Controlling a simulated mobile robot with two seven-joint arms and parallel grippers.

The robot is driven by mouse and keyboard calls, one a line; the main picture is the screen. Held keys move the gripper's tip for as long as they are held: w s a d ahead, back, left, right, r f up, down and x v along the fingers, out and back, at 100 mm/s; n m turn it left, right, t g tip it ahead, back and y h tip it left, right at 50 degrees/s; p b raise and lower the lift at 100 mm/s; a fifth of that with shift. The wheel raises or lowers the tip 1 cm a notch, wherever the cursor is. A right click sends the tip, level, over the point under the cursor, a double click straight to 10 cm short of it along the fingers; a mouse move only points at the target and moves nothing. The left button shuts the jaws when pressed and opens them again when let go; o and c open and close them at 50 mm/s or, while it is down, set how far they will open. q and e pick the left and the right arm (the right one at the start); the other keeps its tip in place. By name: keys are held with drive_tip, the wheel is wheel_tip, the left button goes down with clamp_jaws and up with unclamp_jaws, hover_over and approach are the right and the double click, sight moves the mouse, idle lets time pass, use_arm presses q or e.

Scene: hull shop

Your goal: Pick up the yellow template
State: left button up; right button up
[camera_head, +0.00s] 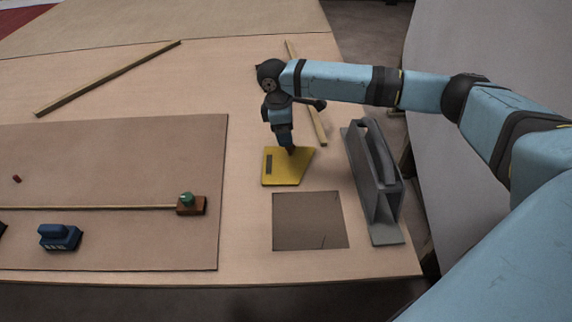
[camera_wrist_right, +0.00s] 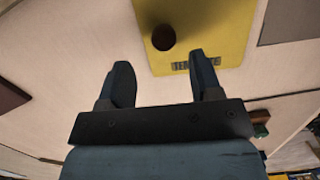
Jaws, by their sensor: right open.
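The yellow template (camera_head: 297,174) is a flat plate with one slanted side and a dark label strip, lying on the wooden table. My right gripper (camera_head: 286,148) is at the template's far edge in the head view. In the right wrist view the template (camera_wrist_right: 208,35) shows a dark round knob (camera_wrist_right: 163,37) and a label with lettering. There my right gripper (camera_wrist_right: 160,75) has its two fingers apart with nothing between them, and the knob lies beyond the fingertips. Whether the fingers touch the plate I cannot tell. My left gripper is not in view.
A grey metal stand with a handle (camera_head: 378,170) stands right of the template. A dark square patch (camera_head: 308,221) lies in front. A brown board (camera_head: 110,150) at left bears a long rod, a blue block (camera_head: 60,237) and a small green-topped block (camera_head: 189,203). Wooden strips (camera_head: 108,78) lie behind.

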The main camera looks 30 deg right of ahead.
sight(290, 161)
drive_tip(key=shift+s+d+f+b, duration=0.15)
drive_tip(key=shift+s+f+b, duration=0.1)
drive_tip(key=shift+f, duration=0.65)
drive_tip(key=shift+s+d+f+b, duration=0.15)
drive_tip(key=shift+f+b, duration=0.15)
drive_tip(key=shift+f, duration=0.6)
drive_tip(key=shift+s+d+f+b, duration=0.1)
drive_tip(key=shift+s+f+b, duration=0.15)
drive_tip(key=shift+f, duration=0.65)
drive_tip(key=shift+c, duration=0.4)
drive_tip(key=c, duration=1)
